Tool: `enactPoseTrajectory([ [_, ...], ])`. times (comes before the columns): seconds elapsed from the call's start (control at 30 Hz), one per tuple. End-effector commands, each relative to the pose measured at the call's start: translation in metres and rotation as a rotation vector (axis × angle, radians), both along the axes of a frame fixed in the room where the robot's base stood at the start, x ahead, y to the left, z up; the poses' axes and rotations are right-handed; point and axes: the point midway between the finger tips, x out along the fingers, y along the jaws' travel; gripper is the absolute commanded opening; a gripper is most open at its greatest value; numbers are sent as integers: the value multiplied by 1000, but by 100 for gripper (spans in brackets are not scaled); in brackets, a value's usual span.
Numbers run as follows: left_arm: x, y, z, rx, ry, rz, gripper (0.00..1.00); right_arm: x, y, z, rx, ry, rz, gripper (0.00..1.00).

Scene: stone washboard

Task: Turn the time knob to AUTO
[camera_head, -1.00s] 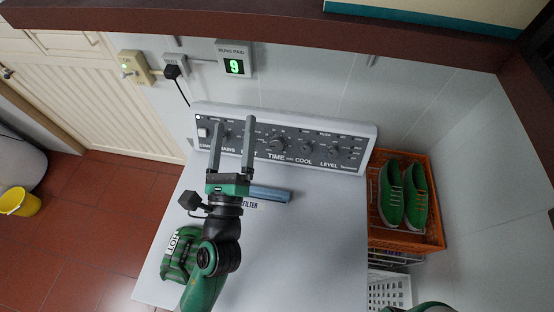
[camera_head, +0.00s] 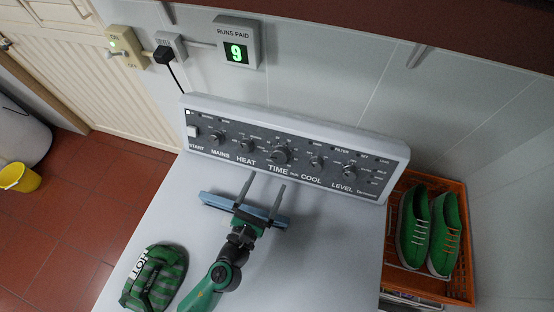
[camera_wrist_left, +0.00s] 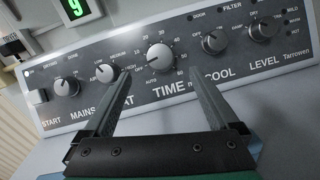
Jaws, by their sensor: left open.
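My left gripper (camera_head: 267,181) is open and empty, in front of the panel and below the knob. In the left wrist view its two fingers (camera_wrist_left: 158,76) lie either side of the knob's lower part, apart from it. My right gripper is not in view.
Other knobs stand close by, heat (camera_head: 247,146) on the left and cool (camera_head: 317,162) on the right. An orange crate (camera_head: 460,288) holds green shoes. The white top is otherwise clear.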

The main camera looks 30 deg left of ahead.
Motion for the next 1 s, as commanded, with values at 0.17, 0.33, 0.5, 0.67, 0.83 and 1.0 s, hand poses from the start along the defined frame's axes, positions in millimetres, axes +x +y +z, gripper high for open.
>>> enactPoseTrajectory([
  [0.17, 43, 3, 0, 0, -2, 2, 94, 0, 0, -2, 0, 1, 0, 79],
  [0.33, 70, 5, -1, 0, -1, 1, 94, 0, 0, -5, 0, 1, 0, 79],
  [0.5, 79, 6, 0, 0, 0, 1, 94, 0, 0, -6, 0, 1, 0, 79],
  [0.67, 79, 5, 0, 0, 0, 0, 94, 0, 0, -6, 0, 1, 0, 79],
  [0.83, 79, 5, 0, 0, 0, 0, 70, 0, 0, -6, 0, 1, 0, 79],
  [1.0, 79, 5, 0, 0, 0, 0, 40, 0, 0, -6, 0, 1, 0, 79],
])
